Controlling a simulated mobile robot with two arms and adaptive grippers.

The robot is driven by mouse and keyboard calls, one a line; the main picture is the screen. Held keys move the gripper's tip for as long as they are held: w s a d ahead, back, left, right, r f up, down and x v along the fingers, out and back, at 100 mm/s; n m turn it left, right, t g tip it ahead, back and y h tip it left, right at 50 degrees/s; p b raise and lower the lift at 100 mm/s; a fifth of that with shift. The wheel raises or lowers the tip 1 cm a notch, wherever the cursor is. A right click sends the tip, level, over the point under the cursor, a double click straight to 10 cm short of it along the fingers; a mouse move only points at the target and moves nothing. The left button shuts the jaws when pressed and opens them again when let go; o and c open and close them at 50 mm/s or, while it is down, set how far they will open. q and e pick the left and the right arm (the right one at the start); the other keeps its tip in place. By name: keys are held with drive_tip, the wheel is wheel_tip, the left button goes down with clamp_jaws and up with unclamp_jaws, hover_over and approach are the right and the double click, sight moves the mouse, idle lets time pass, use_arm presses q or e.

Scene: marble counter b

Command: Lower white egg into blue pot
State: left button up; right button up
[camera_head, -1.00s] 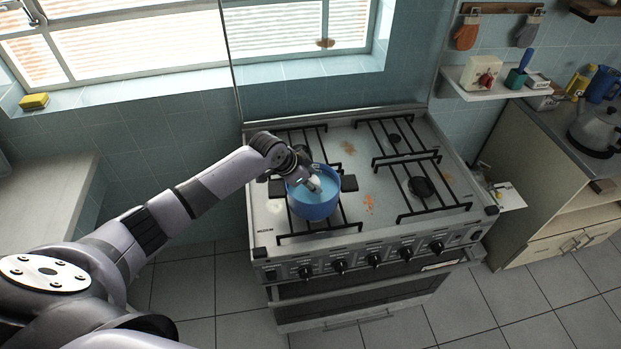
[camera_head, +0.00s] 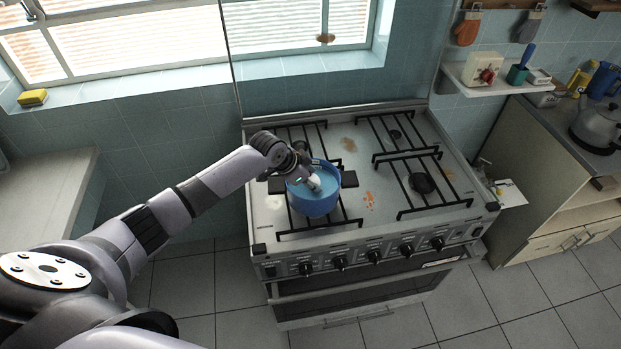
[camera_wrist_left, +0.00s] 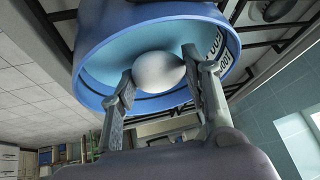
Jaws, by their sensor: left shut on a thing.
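The blue pot (camera_head: 314,203) stands on the left front burner of the stove, with dark handles at its sides. My left gripper (camera_head: 313,181) reaches down over the pot's opening from the left. The white egg (camera_wrist_left: 159,71) sits between its two fingers in the left wrist view, with the gripper (camera_wrist_left: 158,75) shut on it. The pot's rim and pale blue inside (camera_wrist_left: 105,68) surround the egg in that view. How far the egg is above the pot's bottom is hard to tell. My right gripper is not in view.
The stove (camera_head: 355,236) has black grates and several knobs along its front. Its right burners (camera_head: 422,184) are bare. A window is behind.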

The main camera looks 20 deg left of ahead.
sight(311, 197)
use_arm(q)
drive_tip(key=shift+f+b, duration=1.55)
drive_tip(key=shift+f, duration=0.8)
idle(0.7)
drive_tip(key=o, duration=0.8)
wheel_tip(311, 197, up, 10)
idle(0.5)
